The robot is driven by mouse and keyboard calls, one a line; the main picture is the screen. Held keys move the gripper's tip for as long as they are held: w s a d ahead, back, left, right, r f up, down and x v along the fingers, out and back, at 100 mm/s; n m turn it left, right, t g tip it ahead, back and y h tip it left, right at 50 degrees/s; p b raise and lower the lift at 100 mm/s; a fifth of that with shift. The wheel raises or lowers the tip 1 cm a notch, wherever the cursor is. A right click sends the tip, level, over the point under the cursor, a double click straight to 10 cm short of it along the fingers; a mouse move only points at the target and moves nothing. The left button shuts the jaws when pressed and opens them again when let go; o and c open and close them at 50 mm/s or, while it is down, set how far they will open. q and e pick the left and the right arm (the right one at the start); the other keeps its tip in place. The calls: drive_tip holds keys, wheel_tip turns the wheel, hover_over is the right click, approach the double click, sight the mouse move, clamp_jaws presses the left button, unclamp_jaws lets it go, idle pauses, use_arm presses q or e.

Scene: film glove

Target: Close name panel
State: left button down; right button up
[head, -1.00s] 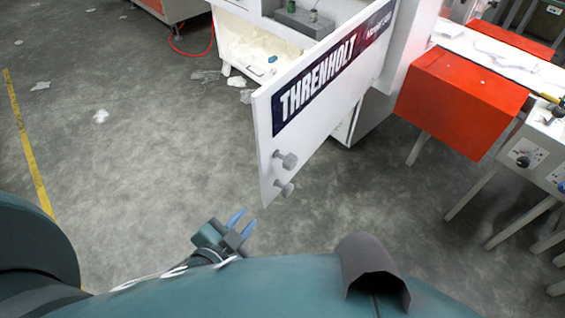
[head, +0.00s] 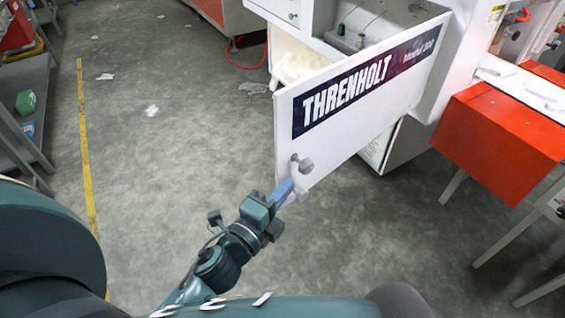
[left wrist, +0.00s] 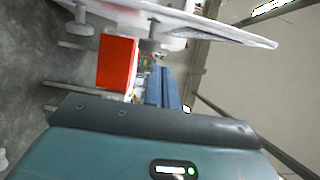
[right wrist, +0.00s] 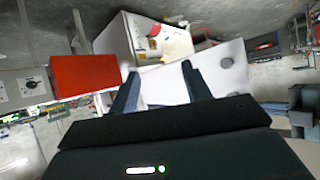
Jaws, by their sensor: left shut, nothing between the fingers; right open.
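The white name panel (head: 348,143), lettered THRENHOLT, stands swung out from the white machine. It has two grey knobs near its free lower corner; the upper knob (head: 303,164) shows clearly and the lower one is partly hidden. My left gripper (head: 286,192) is shut and empty, its blue fingertips just below the upper knob in the head view; I cannot tell whether they touch the panel. In the left wrist view the shut fingers (left wrist: 166,88) lie below the panel edge (left wrist: 225,30). My right gripper (right wrist: 162,90) is open and empty, with the panel (right wrist: 228,82) beyond its fingers.
The white machine (head: 455,50) stands behind the panel, with a grey box (head: 355,42) in its open bay. A red box-like unit (head: 500,140) stands to the right. Shelving (head: 22,110) is at far left. The grey floor between is mostly clear.

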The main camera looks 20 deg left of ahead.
sight(282, 167)
use_arm(q)
drive_tip(key=shift+w+a+p, duration=0.25)
drive_tip(key=shift+w+a, duration=0.2)
drive_tip(key=shift+w, duration=0.6)
drive_tip(key=shift+w+a+p, duration=0.3)
drive_tip(key=shift+w+a, duration=0.1)
drive_tip(key=shift+w, duration=0.65)
drive_tip(key=shift+w+a+p, duration=0.25)
drive_tip(key=shift+w+a, duration=0.2)
drive_tip(key=shift+w, duration=0.6)
